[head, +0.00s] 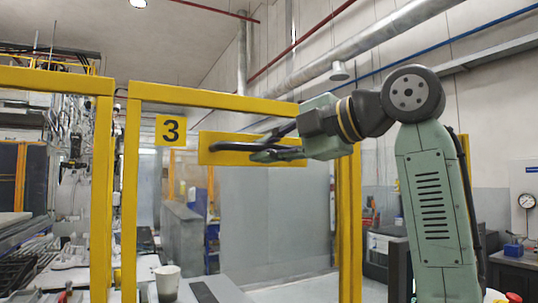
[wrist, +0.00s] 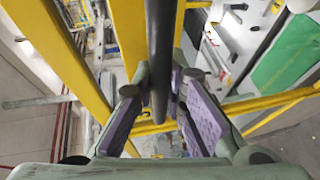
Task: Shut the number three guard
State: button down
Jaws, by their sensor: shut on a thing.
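The number three guard (head: 131,200) is a yellow-framed clear panel in the head view, with a black "3" on a yellow sign (head: 170,131). A yellow plate (head: 215,156) crosses it, with a dark bar handle (head: 229,147) in front. A narrow gap shows between the guard's left upright and the neighbouring yellow post (head: 102,200). My gripper (head: 272,150) is at the handle, reaching in from the right. In the wrist view the dark handle bar (wrist: 160,50) runs between the purple-padded fingers of my gripper (wrist: 160,105), which is shut on it.
A white cup (head: 167,283) stands low in front of the guard. Machinery (head: 75,170) is behind the left frame. At the right are a bench (head: 515,270) and a gauge (head: 527,201). Grey floor (head: 300,290) shows through the guard.

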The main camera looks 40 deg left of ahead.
jog(key=shift+d+r, duration=0.1)
jog(key=shift+r, duration=0.25)
jog(key=c, duration=2)
grip_release()
jog(key=o, duration=0.4)
jog(key=shift+f, duration=0.1)
jog(key=d+r, duration=0.2)
jog(key=d, duration=0.9)
jog(key=shift+d, duration=0.35)
jog(key=shift+w, duration=0.1)
